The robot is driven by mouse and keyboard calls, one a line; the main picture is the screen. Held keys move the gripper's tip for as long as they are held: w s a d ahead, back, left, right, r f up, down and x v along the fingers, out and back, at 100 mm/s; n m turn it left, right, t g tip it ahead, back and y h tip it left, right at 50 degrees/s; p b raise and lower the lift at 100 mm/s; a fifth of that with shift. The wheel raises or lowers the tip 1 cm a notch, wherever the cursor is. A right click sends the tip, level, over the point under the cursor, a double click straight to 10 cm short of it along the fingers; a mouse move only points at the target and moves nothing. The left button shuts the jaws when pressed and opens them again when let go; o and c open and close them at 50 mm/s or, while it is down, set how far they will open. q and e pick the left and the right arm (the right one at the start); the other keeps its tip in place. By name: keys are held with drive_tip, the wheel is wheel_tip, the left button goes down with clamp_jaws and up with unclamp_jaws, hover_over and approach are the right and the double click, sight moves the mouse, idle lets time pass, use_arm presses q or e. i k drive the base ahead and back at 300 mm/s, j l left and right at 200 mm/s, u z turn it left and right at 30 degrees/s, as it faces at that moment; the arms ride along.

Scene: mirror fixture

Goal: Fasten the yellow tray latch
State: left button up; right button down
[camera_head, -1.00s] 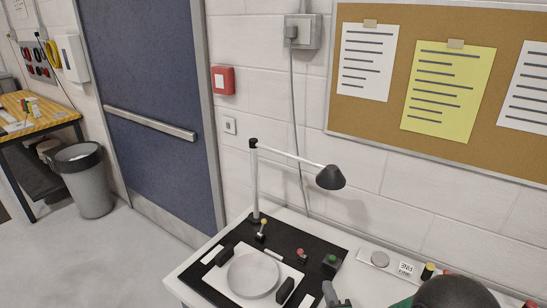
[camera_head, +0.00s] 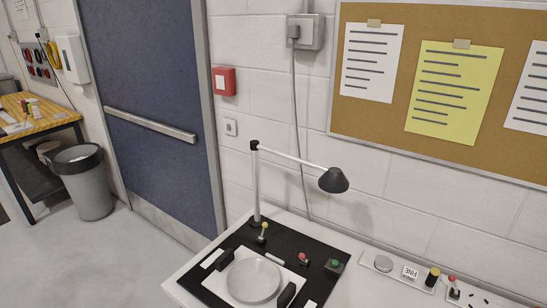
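A small lever with a yellow knob (camera_head: 264,226) stands at the back of the black mat (camera_head: 236,237). It looks upright or nearly so; its exact latch position is too small to tell. A round pale disc (camera_head: 253,280) lies on a white plate in front of it, between two black blocks. A red-topped lever (camera_head: 303,258) stands to the right of the disc. Neither of my grippers is in view.
A desk lamp (camera_head: 333,180) reaches over the white table (camera_head: 362,267). A box with a green button (camera_head: 334,264) sits at the mat's right. A strip at right holds a FINE card (camera_head: 410,271), a black and yellow cylinder (camera_head: 432,276) and a red-topped piece (camera_head: 452,285).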

sight(264, 224)
drive_tip(key=i+l+u, duration=0.1)
drive_tip(key=u, duration=0.35)
drive_tip(key=l+u, duration=0.4)
drive_tip(key=i+j, duration=0.4)
